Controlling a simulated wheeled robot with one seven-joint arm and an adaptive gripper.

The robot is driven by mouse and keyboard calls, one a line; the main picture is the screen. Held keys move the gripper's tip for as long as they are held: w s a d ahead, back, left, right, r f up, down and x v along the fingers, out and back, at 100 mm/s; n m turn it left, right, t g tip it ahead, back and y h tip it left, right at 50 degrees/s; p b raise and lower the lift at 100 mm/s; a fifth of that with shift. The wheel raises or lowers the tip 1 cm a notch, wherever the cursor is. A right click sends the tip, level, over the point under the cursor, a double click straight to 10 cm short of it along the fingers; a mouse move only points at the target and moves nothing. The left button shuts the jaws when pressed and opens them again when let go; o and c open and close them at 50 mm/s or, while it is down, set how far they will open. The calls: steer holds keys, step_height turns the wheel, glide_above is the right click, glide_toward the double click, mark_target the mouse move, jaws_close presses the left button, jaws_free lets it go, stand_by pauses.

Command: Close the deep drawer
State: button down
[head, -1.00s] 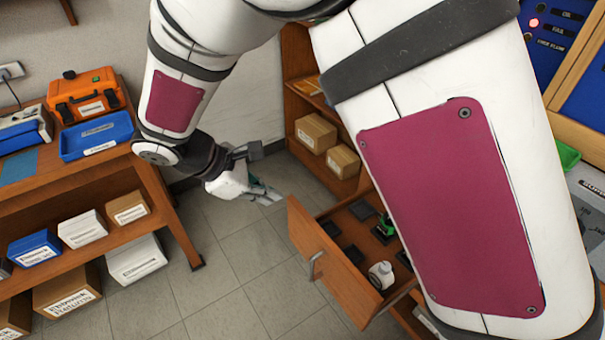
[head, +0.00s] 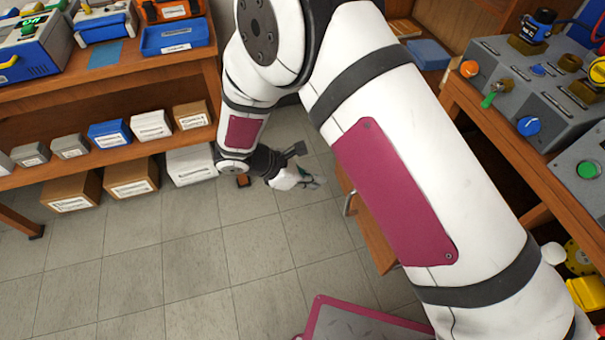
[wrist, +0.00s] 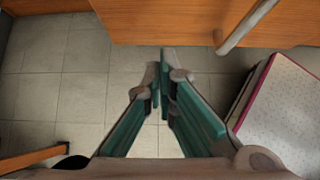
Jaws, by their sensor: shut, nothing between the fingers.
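An open wooden drawer (head: 372,232) sticks out from the bench at the right, with its front partly hidden behind my arm. Its inside is hidden now. Its grey bar handle (head: 348,204) shows at the left of the front. In the wrist view, the drawer's wooden front (wrist: 165,22) crosses the top, with the handle (wrist: 247,25) at upper right. My gripper (head: 318,183) is just left of the drawer front in the head view. In the wrist view, my gripper (wrist: 165,58) is shut and empty, its tips below the wood's lower edge; contact cannot be told.
A shelf unit (head: 105,153) with boxes and bins stands at the left. A bench with a grey control panel (head: 540,95) is at the right.

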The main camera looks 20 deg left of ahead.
steer(key=shift+w+d+f, duration=0.3)
steer(key=shift+w+d, duration=0.25)
steer(key=shift+d, duration=0.25)
steer(key=shift+w+d+f, duration=0.25)
steer(key=shift+w+d, duration=0.3)
steer(key=shift+d, duration=0.2)
steer(key=shift+w+d+f, duration=0.3)
steer(key=shift+w+d, duration=0.25)
steer(key=shift+d, duration=0.25)
